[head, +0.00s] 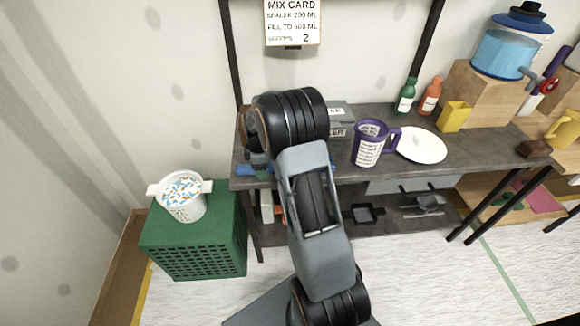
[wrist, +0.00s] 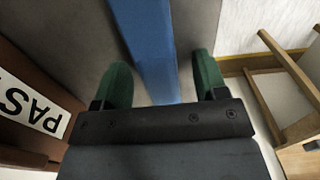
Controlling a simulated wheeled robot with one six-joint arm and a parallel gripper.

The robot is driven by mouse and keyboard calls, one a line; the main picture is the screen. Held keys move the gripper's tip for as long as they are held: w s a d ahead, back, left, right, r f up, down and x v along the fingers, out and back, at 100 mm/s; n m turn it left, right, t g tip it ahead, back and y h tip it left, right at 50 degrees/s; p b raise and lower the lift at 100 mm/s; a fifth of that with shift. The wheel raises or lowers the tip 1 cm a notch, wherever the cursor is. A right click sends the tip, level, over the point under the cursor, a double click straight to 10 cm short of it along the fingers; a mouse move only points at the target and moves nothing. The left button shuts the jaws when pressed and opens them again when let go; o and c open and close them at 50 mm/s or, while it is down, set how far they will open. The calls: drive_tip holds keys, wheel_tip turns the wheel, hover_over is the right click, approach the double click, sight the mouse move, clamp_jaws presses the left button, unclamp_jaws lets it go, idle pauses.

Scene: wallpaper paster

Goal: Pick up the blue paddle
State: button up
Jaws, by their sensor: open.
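The blue paddle (wrist: 147,45) shows in the wrist view as a long blue strip running from the top edge down between my fingers. In the head view a bit of blue (head: 243,170), likely the same paddle, lies at the left front end of the dark table, partly hidden by my arm. My gripper (wrist: 162,78) is open, with one green fingertip on each side of the blue strip. I see a gap on both sides; the depth between fingers and paddle is hard to tell. My arm hides most of the gripper in the head view.
On the dark table (head: 470,155) stand a purple measuring jug (head: 368,146), a white plate (head: 421,146), two bottles and a yellow cup (head: 453,116). A grey box (head: 340,117) is close to my arm. A green crate (head: 195,240) with a white tub (head: 181,196) stands left.

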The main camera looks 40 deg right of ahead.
drive_tip(key=c, duration=1)
drive_tip(key=shift+r, duration=0.1)
drive_tip(key=shift+r, duration=0.5)
wheel_tip(320, 180, up, 2)
drive_tip(key=shift+r, duration=0.25)
drive_tip(key=s+r, duration=0.3)
drive_tip(key=s, duration=0.1)
drive_tip(key=s+r, duration=0.3)
drive_tip(key=s, duration=0.2)
drive_tip(key=s+r, duration=0.3)
drive_tip(key=s, duration=0.2)
drive_tip(key=shift+a+r+b, duration=0.2)
drive_tip(key=shift+a+b, duration=0.05)
drive_tip(key=shift+b, duration=0.1)
